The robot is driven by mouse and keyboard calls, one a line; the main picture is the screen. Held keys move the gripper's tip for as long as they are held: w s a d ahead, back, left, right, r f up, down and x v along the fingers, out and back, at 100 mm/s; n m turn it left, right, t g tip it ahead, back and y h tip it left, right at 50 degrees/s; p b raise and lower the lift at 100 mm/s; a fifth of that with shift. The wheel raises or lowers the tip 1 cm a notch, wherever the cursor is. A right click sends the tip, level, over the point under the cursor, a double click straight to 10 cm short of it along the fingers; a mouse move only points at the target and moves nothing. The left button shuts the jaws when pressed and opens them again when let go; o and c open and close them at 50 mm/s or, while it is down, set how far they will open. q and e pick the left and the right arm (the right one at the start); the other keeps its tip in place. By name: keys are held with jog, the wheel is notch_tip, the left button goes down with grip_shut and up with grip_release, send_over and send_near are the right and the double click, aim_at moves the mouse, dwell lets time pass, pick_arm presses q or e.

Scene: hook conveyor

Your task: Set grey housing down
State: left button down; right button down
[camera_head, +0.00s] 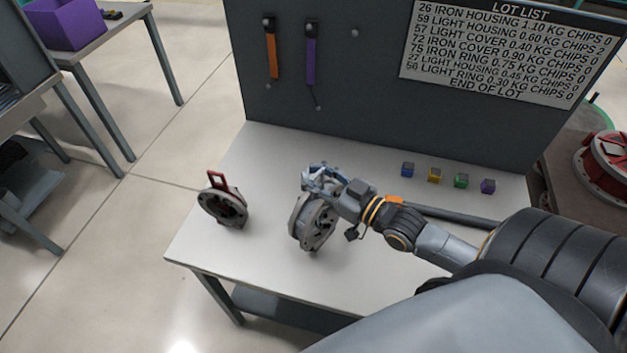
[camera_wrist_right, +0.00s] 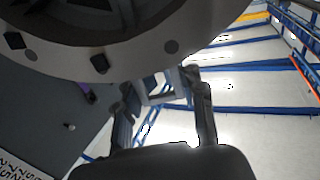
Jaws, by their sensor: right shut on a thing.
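The grey housing (camera_head: 313,228) is a round flanged metal part in the head view, held tilted on its edge at the middle of the white table (camera_head: 258,252). My right gripper (camera_head: 318,180) is shut on its upper side. I cannot tell whether the housing's lower edge touches the table. In the right wrist view the housing's flange with bolt holes (camera_wrist_right: 130,35) fills the top left, close to the right gripper's fingers (camera_wrist_right: 165,95). My left gripper is not in view.
A dark round part with a red handle (camera_head: 223,203) stands at the table's left. Several small coloured cubes (camera_head: 436,175) line the back right. A grey panel (camera_head: 340,100) with hanging straps and a lot list (camera_head: 500,50) rises behind. The front left of the table is clear.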

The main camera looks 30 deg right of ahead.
jog(key=shift+r, duration=0.25)
jog(key=shift+f, duration=0.15)
jog(key=c, duration=0.8)
grip_release()
jog(key=shift+s+f, duration=0.1)
jog(key=shift+f, duration=0.05)
jog(key=shift+s, duration=0.15)
jog(key=b+v, duration=0.2)
jog(key=v, duration=0.9)
jog(key=shift+s+r, duration=0.2)
jog(key=shift+s, duration=0.15)
jog(key=shift+d+f, duration=0.1)
